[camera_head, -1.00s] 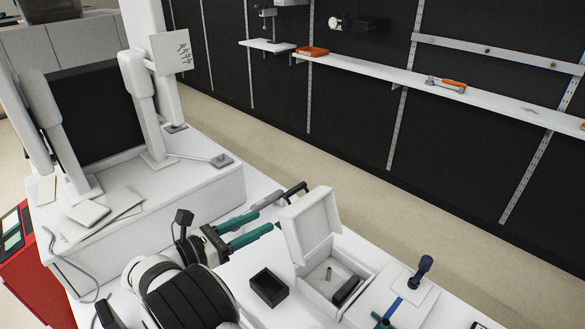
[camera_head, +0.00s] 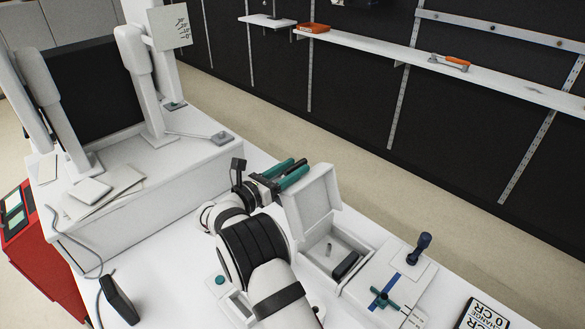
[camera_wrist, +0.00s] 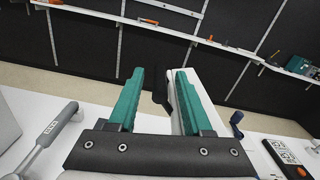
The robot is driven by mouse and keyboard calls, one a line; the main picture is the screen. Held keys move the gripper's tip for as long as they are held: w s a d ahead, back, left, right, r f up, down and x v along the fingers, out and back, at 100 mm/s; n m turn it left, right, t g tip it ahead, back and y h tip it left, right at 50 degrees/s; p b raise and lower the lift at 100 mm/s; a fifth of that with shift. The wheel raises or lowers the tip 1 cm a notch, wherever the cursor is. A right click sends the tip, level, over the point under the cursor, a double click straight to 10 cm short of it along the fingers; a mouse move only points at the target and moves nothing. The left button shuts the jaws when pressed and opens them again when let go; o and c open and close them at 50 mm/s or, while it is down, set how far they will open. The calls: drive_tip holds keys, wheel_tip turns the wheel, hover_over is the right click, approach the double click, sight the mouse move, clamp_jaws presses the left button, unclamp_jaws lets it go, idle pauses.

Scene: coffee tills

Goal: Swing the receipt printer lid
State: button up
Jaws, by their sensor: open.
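The receipt printer (camera_head: 372,243) is an open white box on the counter, with a dark block and a small grey peg inside. Its white lid (camera_head: 309,202) stands raised at the box's left side. My gripper (camera_head: 291,174), with two teal fingers, is open behind the lid's upper left edge. In the wrist view, my gripper (camera_wrist: 158,84) has a white panel, seemingly the lid (camera_wrist: 176,118), along the inside of the right finger. A dark upright piece (camera_wrist: 160,92) shows between the fingers. I cannot tell whether anything touches.
A white stand with a dark screen (camera_head: 95,110) is at the left. Right of the printer are a blue-black knobbed tool (camera_head: 420,247) and a teal handle (camera_head: 384,299). A wall shelf (camera_head: 400,58) runs behind, across the aisle.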

clamp_jaws()
idle(0.3)
idle(1.2)
